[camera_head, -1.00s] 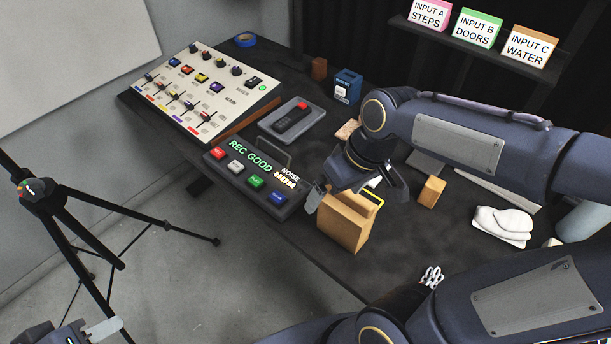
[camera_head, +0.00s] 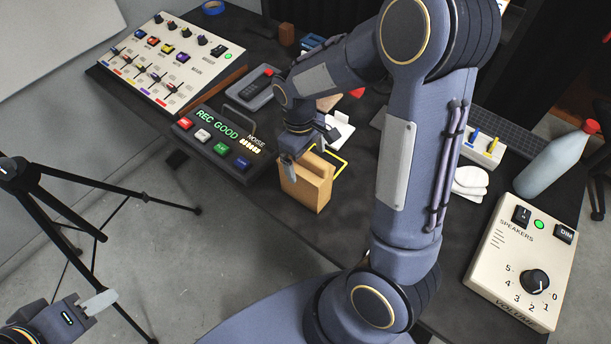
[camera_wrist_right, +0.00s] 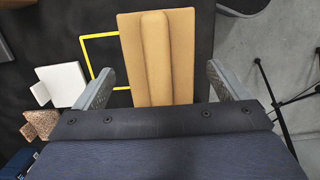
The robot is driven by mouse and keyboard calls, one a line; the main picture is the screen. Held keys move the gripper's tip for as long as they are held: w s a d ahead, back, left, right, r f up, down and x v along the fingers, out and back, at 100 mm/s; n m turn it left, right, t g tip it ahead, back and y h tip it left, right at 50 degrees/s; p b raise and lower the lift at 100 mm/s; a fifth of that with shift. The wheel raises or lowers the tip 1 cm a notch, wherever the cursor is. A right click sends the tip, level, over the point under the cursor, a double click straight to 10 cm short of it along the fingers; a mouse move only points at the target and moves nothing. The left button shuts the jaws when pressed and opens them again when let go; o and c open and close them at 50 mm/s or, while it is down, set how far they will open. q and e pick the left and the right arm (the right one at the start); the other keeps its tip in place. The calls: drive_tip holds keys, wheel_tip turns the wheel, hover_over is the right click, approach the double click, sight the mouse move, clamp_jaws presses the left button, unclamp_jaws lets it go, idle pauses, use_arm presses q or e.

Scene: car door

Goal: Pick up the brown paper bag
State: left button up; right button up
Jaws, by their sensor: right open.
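The brown paper bag (camera_head: 305,186) stands upright on the dark desk near its front edge, with a creased side. My right gripper (camera_head: 298,160) is just above and at the back-left of the bag's top, partly covering it. In the right wrist view the bag (camera_wrist_right: 158,50) lies ahead, between the two open fingers of my right gripper (camera_wrist_right: 160,88); the fingers show a gap to either side of it. My left gripper (camera_head: 95,304) is at the lower left, over the floor and away from the desk; its jaw opening is not clear.
A yellow outline (camera_head: 340,165) lies beside the bag. The REC GOOD button panel (camera_head: 222,145) is close on the left, the mixer (camera_head: 165,65) beyond it. A speaker volume box (camera_head: 520,262) and bottle (camera_head: 556,160) stand at the right. A tripod (camera_head: 75,215) stands on the floor.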

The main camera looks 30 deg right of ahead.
drive_tip(key=shift+f, duration=0.55)
drive_tip(key=shift+s, duration=0.1)
drive_tip(key=c, duration=1.3)
drive_tip(key=shift+c, duration=0.2)
drive_tip(key=shift+r, duration=0.1)
